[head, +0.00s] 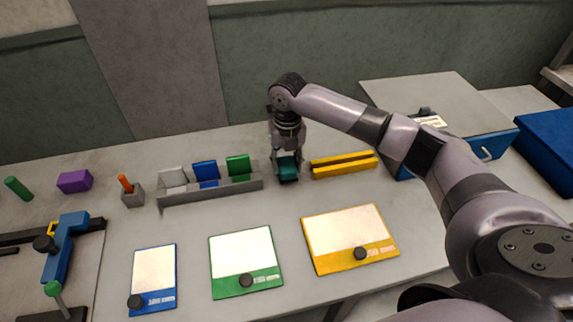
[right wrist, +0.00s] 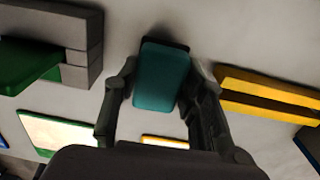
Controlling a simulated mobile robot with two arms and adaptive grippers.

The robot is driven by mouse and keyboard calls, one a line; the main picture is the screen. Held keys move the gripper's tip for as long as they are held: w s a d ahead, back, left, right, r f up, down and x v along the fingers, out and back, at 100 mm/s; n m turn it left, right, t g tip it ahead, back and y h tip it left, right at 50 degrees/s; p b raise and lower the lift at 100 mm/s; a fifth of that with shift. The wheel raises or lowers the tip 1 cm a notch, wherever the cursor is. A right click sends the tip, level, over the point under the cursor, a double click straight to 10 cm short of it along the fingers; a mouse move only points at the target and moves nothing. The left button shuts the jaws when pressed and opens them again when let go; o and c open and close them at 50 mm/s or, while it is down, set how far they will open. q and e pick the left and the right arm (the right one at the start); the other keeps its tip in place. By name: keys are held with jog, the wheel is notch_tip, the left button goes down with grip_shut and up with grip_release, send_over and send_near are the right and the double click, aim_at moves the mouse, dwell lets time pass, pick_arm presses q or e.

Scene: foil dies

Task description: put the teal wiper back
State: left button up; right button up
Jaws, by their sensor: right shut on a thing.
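The teal wiper (head: 288,171) is a small teal block at the back of the table, between the grey rack and the yellow slotted bar. My right gripper (head: 287,161) points down over it and is shut on it. In the right wrist view the teal wiper (right wrist: 162,76) sits between the two dark fingers of the right gripper (right wrist: 163,88). A dark patch shows at its far edge; I cannot tell whether this is shadow or a holder. I cannot tell whether its underside touches the table. My left gripper is not in view.
The grey rack (head: 212,190) holds white, blue and green blocks just left of the gripper. The yellow slotted bar (head: 344,165) lies close on the right. Blue (head: 154,272), green (head: 245,255) and yellow (head: 343,232) framed plates lie in front. A blue-grey box (head: 430,95) stands back right.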

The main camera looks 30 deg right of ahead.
aim_at(287, 162)
jog(key=shift+f, duration=0.75)
jog(key=shift+f, duration=0.15)
jog(key=o, duration=1.3)
notch_tip(287, 162, up, 12)
jog(key=shift+d+r+b, duration=0.1)
jog(key=shift+r+b, duration=0.1)
jog(key=shift+b, duration=0.65)
